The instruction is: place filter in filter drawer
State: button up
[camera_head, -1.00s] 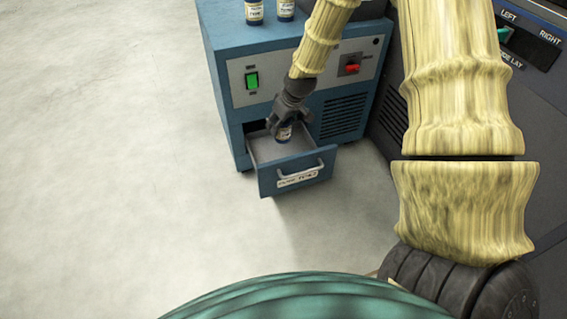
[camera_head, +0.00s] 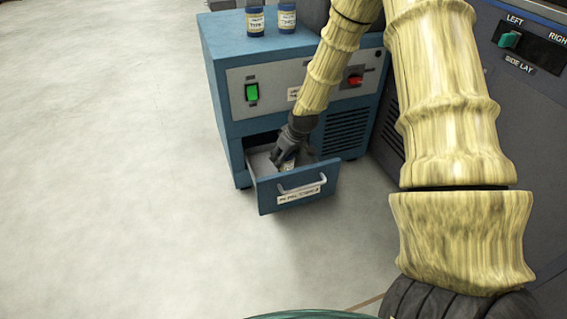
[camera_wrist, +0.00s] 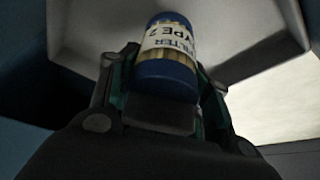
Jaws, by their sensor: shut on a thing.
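The filter (camera_wrist: 168,55) is a small cylinder with blue ends and a pale label reading "FILTER TYPE 2". In the wrist view it stands out between the fingers of my gripper (camera_wrist: 165,105), which is shut on it. In the head view my gripper (camera_head: 283,160) is down inside the open filter drawer (camera_head: 262,185), and only a bit of the filter (camera_head: 289,165) shows beside the fingers. I cannot tell whether the filter touches the drawer floor. The drawer is pulled out from the low front of the blue cabinet (camera_head: 232,110).
Two more blue-capped bottles (camera_head: 287,18) stand on the cabinet top, one beside the other (camera_head: 255,20). The cabinet front has a green switch (camera_head: 252,92) and a red knob (camera_head: 355,80). A dark machine (camera_head: 510,110) stands at the right. The floor (camera_head: 110,180) at the left is clear.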

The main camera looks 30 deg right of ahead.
notch_tip(320, 180, down, 2)
jog(key=shift+f+b, duration=0.1)
jog(key=shift+b, duration=0.25)
jog(key=o, duration=1.1)
jog(key=shift+c, duration=0.2)
jog(key=shift+r+p, duration=0.3)
jog(key=shift+r, duration=0.15)
jog(key=p+v, duration=0.6)
jog(key=v, duration=0.5)
jog(key=shift+s, duration=0.2)
